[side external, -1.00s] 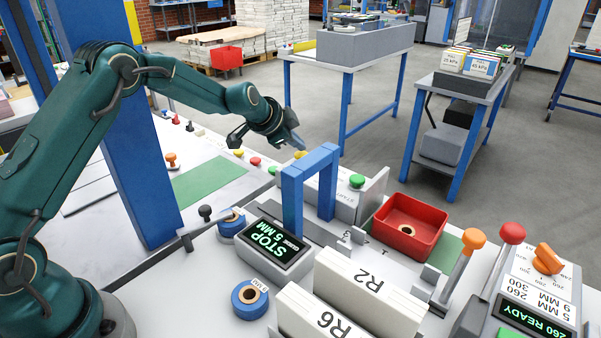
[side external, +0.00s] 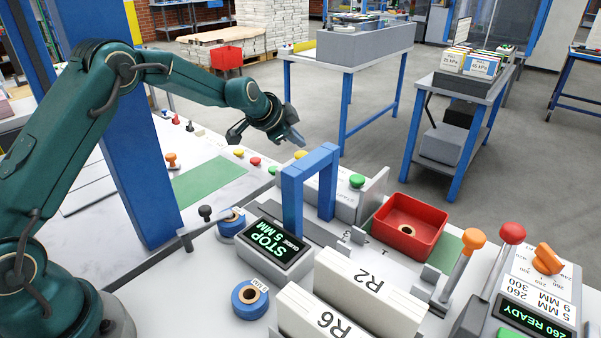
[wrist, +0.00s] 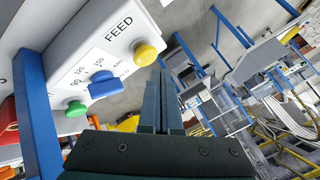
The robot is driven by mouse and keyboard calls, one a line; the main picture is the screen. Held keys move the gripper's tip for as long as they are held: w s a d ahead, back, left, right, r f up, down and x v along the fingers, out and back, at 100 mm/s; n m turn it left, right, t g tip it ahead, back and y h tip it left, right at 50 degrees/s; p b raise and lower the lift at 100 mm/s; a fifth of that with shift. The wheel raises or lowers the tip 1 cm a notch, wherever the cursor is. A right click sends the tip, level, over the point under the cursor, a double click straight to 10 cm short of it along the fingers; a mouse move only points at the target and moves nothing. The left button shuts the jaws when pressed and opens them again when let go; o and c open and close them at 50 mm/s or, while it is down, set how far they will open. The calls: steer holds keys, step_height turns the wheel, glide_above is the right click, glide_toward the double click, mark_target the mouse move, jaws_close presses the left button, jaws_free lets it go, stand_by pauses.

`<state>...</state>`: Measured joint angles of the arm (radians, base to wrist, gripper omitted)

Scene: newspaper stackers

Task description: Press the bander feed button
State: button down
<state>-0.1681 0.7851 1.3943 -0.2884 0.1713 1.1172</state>
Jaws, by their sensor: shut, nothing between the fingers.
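The bander has a yellow button (wrist: 145,55) beside the printed word FEED, seen at the upper middle of the wrist view. It also shows in the side view (side external: 300,154), just behind the blue arch. My gripper (side external: 300,142) is above this button in the side view, with its fingers pointing down and right. In the wrist view the fingers (wrist: 168,80) lie together, shut and empty, with their tips just right of and below the button. I see no clear contact with it.
The blue arch (side external: 289,200) stands close in front of the button. The bander panel also carries a blue knob (wrist: 103,85) and a green button (wrist: 76,108). A red bin (side external: 410,222) sits to the right. Several coloured buttons line the bench behind.

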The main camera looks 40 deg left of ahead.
steer(key=shift+r, duration=2.5)
steer(key=shift+d, duration=0.1)
step_height(320, 180, up, 4)
step_height(320, 180, up, 6)
steer(key=t, duration=0.2)
glide_above(298, 156)
steer(key=s+d, duration=0.3)
steer(key=s+d+r, duration=0.3)
steer(key=s+r, duration=0.1)
steer(key=s, duration=0.7)
steer(key=s+f+n+g, duration=0.2)
steer(key=s+f+n, duration=0.2)
steer(key=s, duration=0.6)
steer(key=s+d+f+n+g+h, duration=0.1)
steer(key=s+f+n+g, duration=0.2)
steer(key=s+f, duration=0.5)
steer(key=s, duration=0.3)
steer(key=shift+d+n+g, duration=0.2)
steer(key=shift+n+g, duration=0.1)
steer(key=shift+n, duration=0.1)
